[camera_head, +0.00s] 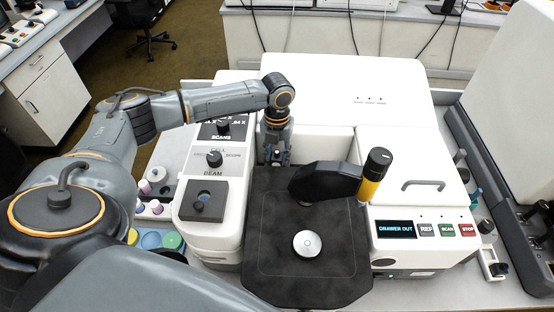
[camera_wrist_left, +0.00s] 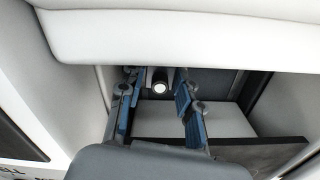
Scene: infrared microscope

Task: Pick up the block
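My left gripper (camera_head: 276,158) reaches down into the recess of the white microscope, at the back of the dark drawer (camera_head: 262,272). In the left wrist view my left gripper (camera_wrist_left: 158,100) has its two fingers spread apart, with nothing held between them. Beyond the fingertips a dark cylinder with a bright round end (camera_wrist_left: 160,86) shows inside the recess. A pale flat-faced shape (camera_wrist_left: 215,120) lies behind and to the right of the fingers; I cannot tell whether it is the block. No other clear block shows. My right gripper is not in view.
A silver disc (camera_head: 307,243) sits on the drawer. A black swing arm (camera_head: 325,181) with a yellow and black post (camera_head: 374,174) overhangs it. The control panel (camera_head: 425,229) reads "DRAWER OUT". White housing (camera_head: 345,90) closes in the recess from above and behind.

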